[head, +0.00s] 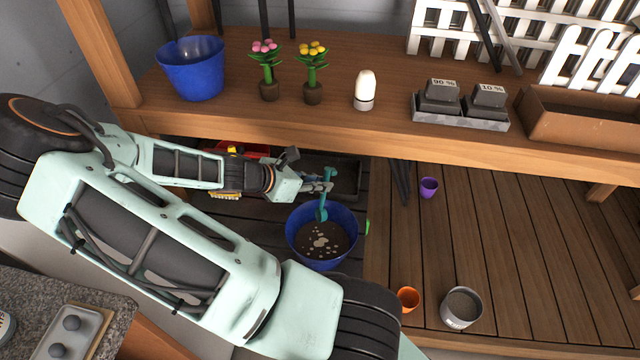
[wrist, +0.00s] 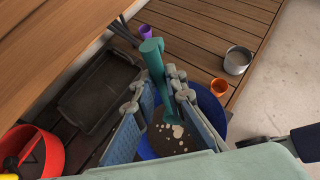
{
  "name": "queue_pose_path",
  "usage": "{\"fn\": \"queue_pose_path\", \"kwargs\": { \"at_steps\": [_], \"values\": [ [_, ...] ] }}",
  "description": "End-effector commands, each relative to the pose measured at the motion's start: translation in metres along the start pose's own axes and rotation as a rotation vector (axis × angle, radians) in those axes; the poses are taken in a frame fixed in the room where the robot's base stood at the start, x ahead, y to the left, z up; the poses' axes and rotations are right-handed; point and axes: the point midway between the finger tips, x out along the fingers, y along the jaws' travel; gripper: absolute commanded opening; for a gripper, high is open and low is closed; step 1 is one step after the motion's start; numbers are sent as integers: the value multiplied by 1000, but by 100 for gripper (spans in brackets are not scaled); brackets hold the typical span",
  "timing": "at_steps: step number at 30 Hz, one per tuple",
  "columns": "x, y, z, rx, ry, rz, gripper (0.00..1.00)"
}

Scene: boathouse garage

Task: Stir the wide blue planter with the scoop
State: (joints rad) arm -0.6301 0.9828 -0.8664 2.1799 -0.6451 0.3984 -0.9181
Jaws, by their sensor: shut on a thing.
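The wide blue planter (head: 343,257) stands on the low dark slatted deck in the head view, holding dark soil with pale bits on top. It also shows in the wrist view (wrist: 219,107), partly behind my fingers. My gripper (head: 318,187) is above the planter's back rim, shut on the teal scoop (head: 323,211). In the wrist view the scoop (wrist: 152,58) stands between the two fingers of my gripper (wrist: 160,100), handle end up, its lower part reaching down over the soil. I cannot tell how deep its tip sits in the soil.
A wooden bench (head: 400,132) overhangs behind the planter and carries a second blue pot (head: 192,70), two flowers and a white lamp-like object (head: 365,90). A black tray (head: 345,178) lies behind the planter. An orange cup (head: 408,298) and a grey bucket (head: 461,308) stand right.

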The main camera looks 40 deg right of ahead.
Motion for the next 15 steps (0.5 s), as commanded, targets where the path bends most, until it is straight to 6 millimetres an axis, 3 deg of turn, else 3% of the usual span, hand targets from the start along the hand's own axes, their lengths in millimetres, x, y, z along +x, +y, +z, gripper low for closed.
{"fn": "queue_pose_path", "kwargs": {
  "at_steps": [15],
  "values": [
    [31,3,-42,0,0,0,0]
  ]
}}
